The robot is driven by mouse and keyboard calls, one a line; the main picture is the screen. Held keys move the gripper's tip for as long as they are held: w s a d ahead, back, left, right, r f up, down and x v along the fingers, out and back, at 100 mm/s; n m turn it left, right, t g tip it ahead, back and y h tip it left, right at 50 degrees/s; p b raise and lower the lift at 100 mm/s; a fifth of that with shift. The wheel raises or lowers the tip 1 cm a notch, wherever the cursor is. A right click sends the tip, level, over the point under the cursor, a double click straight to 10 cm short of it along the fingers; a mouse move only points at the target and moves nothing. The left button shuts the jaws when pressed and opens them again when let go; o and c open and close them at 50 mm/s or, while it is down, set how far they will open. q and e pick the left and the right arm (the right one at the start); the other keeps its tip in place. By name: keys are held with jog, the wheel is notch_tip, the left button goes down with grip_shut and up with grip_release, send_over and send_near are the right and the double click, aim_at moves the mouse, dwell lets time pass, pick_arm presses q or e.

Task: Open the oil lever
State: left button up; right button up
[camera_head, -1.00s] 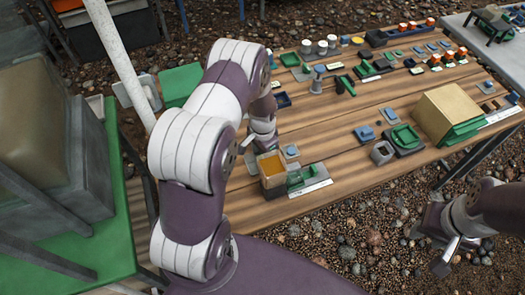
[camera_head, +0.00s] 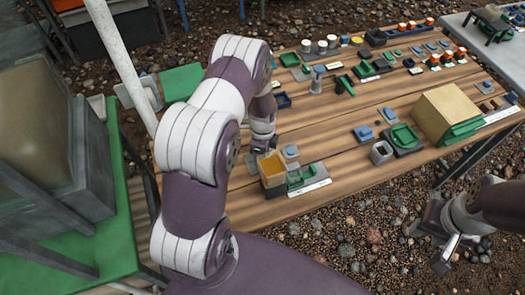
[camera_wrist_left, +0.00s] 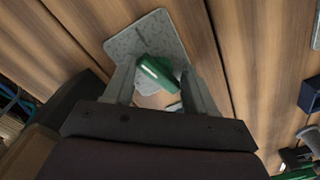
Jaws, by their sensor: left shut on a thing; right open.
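In the left wrist view, a short green lever (camera_wrist_left: 157,73) stands over a grey speckled plate (camera_wrist_left: 150,36) on the wooden table. I take it for the oil lever; no label on it is readable. My left gripper (camera_wrist_left: 160,88) is shut on the lever, with one finger on each side. My right gripper (camera_head: 430,245) is open and empty, off the table's front edge above the gravel.
A larger tan box (camera_head: 447,112) is to the right. Several small green, blue and orange parts cover the far table. Bare planks (camera_head: 335,140) lie between.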

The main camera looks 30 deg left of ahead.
pick_arm(q)
jog(key=shift+m, duration=1.6)
jog(key=o, duration=1)
jog(key=shift+r, duration=0.15)
notch_tip(320, 180, up, 12)
jog(key=shift+r, duration=0.25)
